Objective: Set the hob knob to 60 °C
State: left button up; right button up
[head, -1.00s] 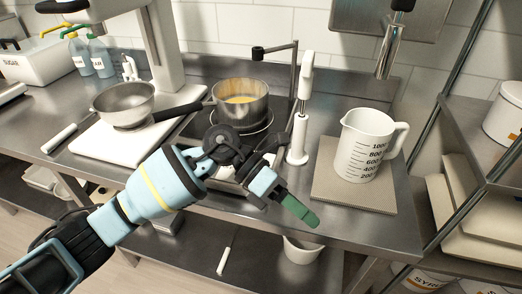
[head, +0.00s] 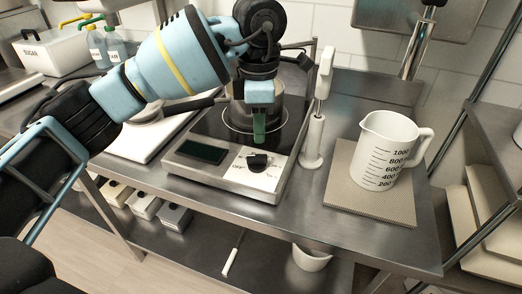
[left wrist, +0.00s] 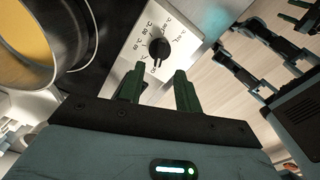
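The hob (head: 222,178) stands on the steel counter, with a dark display (head: 202,151) and a black knob (head: 258,161) on its front panel. In the left wrist view the knob (left wrist: 158,48) sits in a ring of temperature marks; its pointer is toward the OFF end, near the bottom of the dial. My left gripper (head: 259,138) points down just above and behind the knob, apart from it. In the left wrist view its two green fingers (left wrist: 160,88) are spread with nothing between them.
A steel pot (left wrist: 35,40) with yellow contents sits on the hob, partly hidden by my arm in the head view. A white stand (head: 313,140) is right of the hob. A measuring jug (head: 375,165) stands on a mat (head: 340,190) farther right.

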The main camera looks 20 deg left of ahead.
aim_at(259, 155)
pick_arm(q)
notch_tip(259, 155, down, 8)
jog(key=shift+r, duration=0.2)
dwell(0.3)
grip_shut()
